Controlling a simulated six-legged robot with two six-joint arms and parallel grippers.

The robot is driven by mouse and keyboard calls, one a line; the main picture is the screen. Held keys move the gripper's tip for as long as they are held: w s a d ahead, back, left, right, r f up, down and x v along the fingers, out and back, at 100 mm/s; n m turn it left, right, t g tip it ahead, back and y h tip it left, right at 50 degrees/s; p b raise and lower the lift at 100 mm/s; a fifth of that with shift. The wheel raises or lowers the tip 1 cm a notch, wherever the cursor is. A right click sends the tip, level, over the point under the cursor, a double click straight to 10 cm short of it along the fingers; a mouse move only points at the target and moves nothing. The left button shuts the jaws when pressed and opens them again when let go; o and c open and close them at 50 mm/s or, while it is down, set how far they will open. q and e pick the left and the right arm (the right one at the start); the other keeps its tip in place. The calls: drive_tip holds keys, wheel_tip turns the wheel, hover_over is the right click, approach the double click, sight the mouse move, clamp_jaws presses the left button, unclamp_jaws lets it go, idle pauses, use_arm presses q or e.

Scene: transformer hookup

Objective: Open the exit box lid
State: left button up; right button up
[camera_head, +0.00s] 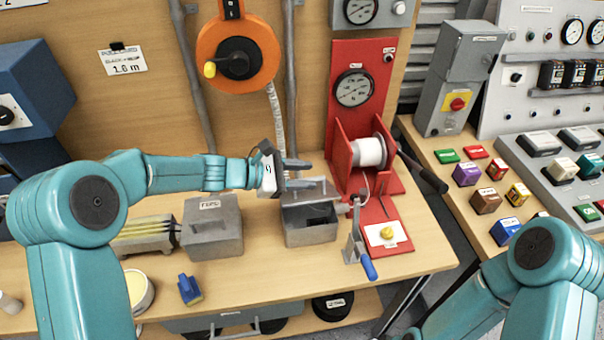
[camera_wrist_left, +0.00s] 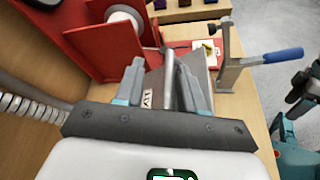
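The exit box seems to be the grey metal box (camera_head: 311,235) at the bench's middle, below my left gripper. A dark opening shows in its top, and a pale grey bar crosses above it. The lid's exact angle is unclear. My left gripper (camera_head: 305,176) is over the box with its fingers apart. In the left wrist view its fingers (camera_wrist_left: 162,82) stand on either side of a grey rod (camera_wrist_left: 169,78) and a labelled grey plate; contact is unclear. My right arm (camera_head: 560,265) is at lower right. Part of it shows in the left wrist view; its finger state is unclear.
A red winch frame with a white spool (camera_head: 369,152) and a blue-handled crank (camera_head: 361,245) stand close right of the box. Another grey box (camera_head: 212,228) is to its left.

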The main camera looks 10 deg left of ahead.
use_arm(q)
drive_tip(key=b+v, duration=0.2)
drive_tip(key=v, duration=1.4)
drive_tip(key=shift+s+a, duration=0.15)
